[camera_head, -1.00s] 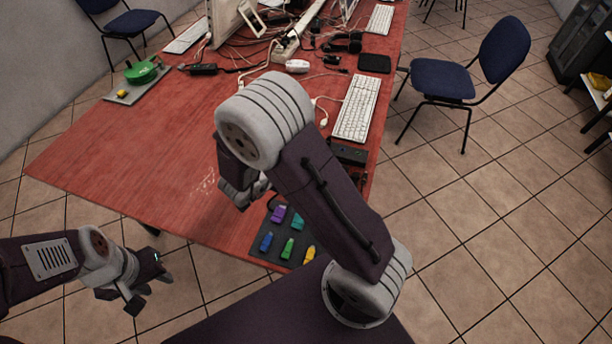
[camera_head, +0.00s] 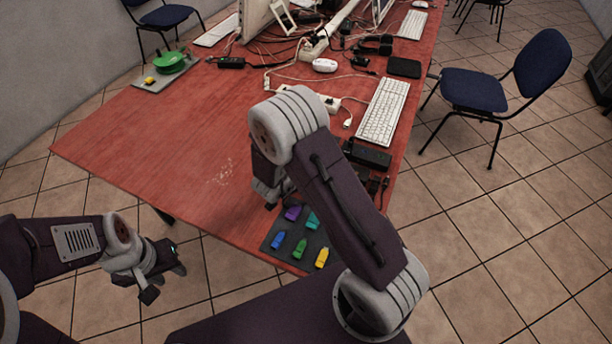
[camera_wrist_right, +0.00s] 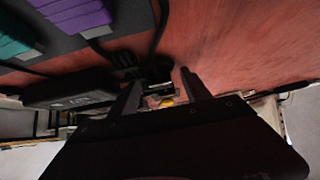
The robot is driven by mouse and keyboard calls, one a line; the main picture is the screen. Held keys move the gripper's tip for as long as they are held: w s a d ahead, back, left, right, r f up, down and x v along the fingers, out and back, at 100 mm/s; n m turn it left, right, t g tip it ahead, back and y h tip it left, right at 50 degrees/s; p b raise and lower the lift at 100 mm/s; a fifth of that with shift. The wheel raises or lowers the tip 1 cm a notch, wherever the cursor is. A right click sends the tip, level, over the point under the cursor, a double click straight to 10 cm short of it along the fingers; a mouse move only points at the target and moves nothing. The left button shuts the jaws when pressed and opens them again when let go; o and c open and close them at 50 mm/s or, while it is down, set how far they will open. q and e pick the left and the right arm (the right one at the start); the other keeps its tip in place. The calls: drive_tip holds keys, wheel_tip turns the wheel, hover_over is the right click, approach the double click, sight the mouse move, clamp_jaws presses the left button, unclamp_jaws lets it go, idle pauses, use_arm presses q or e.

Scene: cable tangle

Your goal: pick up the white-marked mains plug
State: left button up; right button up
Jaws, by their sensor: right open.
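I cannot pick out a white-marked mains plug for sure. In the head view, a white power strip (camera_head: 316,44) with plugs and cables lies at the back of the red table, and a second white strip (camera_head: 326,102) lies partly behind my right arm. My right gripper (camera_head: 266,192) is mostly hidden by its arm, over the table just behind the dark mat. In the right wrist view its fingers (camera_wrist_right: 161,90) are apart, with no held object visible. My left gripper (camera_head: 166,282) hangs off the table's front left, fingers apart and empty.
A dark mat (camera_head: 273,259) with several coloured connectors lies at the front edge. A white keyboard (camera_head: 383,112), a black box (camera_head: 367,154) and a white mouse (camera_head: 325,65) lie along the right and back. The red table's left part (camera_head: 150,125) is mostly clear. Blue chairs stand beyond.

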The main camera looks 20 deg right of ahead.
drive_tip(key=shift+c, duration=1.2)
clamp_jaws()
drive_tip(key=shift+r+p, duration=0.3)
drive_tip(key=shift+r, duration=0.15)
drive_tip(key=r, duration=0.2)
drive_tip(key=r+p, duration=0.1)
drive_tip(key=r, duration=0.1)
drive_tip(key=shift+s+d+p, duration=0.15)
drive_tip(key=shift+d+p, duration=0.05)
drive_tip(key=shift+p, duration=0.1)
drive_tip(key=s+d+r, duration=0.1)
drive_tip(key=s+d, duration=0.1)
drive_tip(key=s+d+r, duration=0.1)
drive_tip(key=s+r, duration=0.1)
drive_tip(key=s+d+r, duration=0.1)
drive_tip(key=s+d, duration=0.1)
drive_tip(key=shift+s+d+r, duration=0.1)
drive_tip(key=shift+d+r, duration=0.2)
drive_tip(key=shift+d, duration=0.05)
drive_tip(key=shift+s+d+r+b, duration=0.2)
drive_tip(key=shift+s+d+b, duration=0.5)
drive_tip(key=shift+b, duration=0.55)
drive_tip(key=shift+s+d+r+b, duration=0.2)
drive_tip(key=shift+s+r+b, duration=0.2)
drive_tip(key=shift+r+b, duration=0.15)
